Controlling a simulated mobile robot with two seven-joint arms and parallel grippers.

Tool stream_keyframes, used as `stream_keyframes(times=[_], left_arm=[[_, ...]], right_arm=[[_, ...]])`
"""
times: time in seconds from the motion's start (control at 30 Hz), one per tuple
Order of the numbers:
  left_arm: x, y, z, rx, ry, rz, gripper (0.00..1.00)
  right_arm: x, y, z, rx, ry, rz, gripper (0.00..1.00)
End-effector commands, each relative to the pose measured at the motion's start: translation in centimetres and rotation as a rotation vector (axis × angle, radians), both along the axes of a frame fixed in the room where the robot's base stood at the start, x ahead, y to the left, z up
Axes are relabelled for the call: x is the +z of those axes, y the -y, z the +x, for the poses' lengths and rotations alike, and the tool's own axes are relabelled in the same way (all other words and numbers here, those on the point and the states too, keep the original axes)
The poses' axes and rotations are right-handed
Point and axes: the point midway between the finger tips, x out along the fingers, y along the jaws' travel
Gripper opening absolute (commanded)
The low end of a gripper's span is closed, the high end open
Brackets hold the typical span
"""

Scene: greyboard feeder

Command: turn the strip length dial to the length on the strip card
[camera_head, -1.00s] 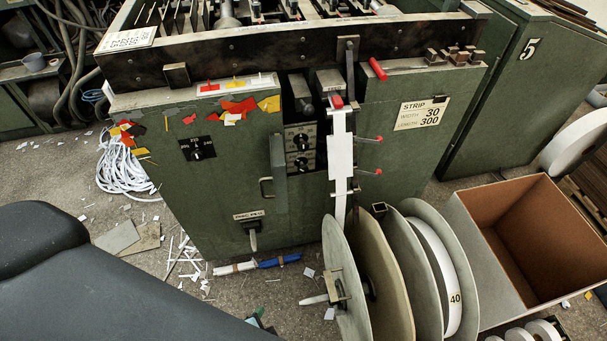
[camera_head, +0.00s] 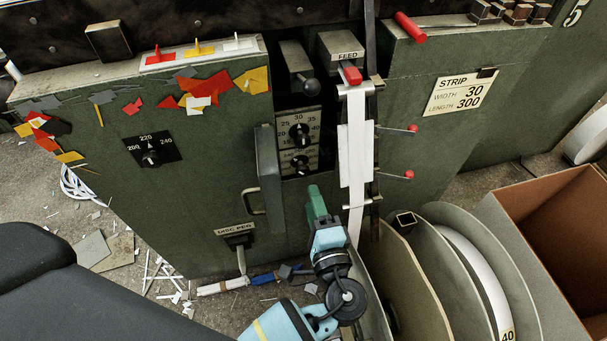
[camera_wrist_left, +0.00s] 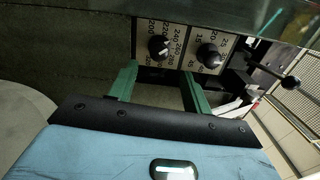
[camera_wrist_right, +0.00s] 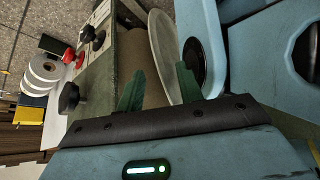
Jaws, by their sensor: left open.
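The strip card (camera_head: 460,92) on the green machine front reads width 30, length 300. The strip length dial (camera_head: 300,163) is the lower black knob in the narrow panel, below the width dial (camera_head: 299,131). In the left wrist view the length dial (camera_wrist_left: 158,47) has a scale with 200 to 320; its exact setting is too small to tell. My left gripper (camera_head: 315,192) is open and empty, below and right of the length dial in the head view. In the left wrist view its fingertips (camera_wrist_left: 157,72) are apart, short of the dial. My right gripper (camera_wrist_right: 159,70) looks open and empty.
A green door (camera_head: 268,165) with a handle stands out left of the dials. The paper strip (camera_head: 356,155) hangs to their right, beside red-knobbed pins (camera_head: 410,128). Large reel discs (camera_head: 480,280) stand lower right. Another dial (camera_head: 151,158) sits further left.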

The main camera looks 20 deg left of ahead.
Motion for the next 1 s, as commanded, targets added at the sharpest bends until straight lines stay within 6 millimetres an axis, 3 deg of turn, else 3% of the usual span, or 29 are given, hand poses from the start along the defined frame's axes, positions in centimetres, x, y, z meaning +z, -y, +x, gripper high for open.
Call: stream_keyframes(times=[0.5,0.93,1.0], left_arm=[[-0.1,-3.7,5.5,-0.001,-0.002,0.001,0.49],[-0.1,-4.3,6.3,-0.001,-0.003,-0.001,0.49],[-0.1,-4.3,6.3,-0.001,-0.003,-0.001,0.41]], right_arm=[[-0.6,0.0,-1.0,0.000,-0.021,0.000,0.36],[-0.7,0.1,-0.3,0.000,-0.010,-0.001,0.36],[-0.7,0.1,-0.2,0.000,-0.008,-0.001,0.36]])
